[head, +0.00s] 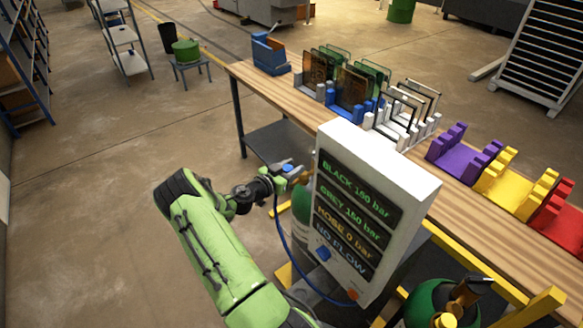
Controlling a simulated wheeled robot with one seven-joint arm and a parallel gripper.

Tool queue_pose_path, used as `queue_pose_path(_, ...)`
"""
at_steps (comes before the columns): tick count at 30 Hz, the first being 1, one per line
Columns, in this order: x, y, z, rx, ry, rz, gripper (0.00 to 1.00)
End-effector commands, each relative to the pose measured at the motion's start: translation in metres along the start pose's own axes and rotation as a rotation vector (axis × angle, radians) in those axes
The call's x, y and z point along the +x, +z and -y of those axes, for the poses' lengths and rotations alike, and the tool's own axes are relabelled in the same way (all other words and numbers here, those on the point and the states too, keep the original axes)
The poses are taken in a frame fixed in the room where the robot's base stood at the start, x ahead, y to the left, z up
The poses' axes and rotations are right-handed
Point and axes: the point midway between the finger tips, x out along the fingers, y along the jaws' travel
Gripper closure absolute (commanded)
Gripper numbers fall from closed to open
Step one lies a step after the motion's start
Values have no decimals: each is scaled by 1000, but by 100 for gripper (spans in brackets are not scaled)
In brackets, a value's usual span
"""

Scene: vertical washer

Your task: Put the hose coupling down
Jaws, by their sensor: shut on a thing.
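My gripper (290,173) is at the end of my green arm, just left of the white display box. It is shut on the hose coupling, which is small and mostly hidden by the jaws. A dark blue hose (281,232) hangs from the gripper, loops down and runs to the lower front of the display box (428,190), near an orange fitting (352,294). The coupling is held in the air in front of the table. Whether it touches anything behind the gripper cannot be told.
The display reads HOSE 0 bar and NO FLOW. A wooden table (455,215) behind carries racks with framed panels and purple (464,152), yellow (513,186) and red (562,222) holders. Green cylinders stand beside and below the box. Floor left of my arm is clear.

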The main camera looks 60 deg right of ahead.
Motion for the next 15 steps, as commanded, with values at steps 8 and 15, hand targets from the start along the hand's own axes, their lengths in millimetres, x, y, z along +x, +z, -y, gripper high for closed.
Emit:
queue_pose_path(8,0,3,0,1,0,-1,91)
queue_pose_path(15,0,2,0,0,0,0,35)
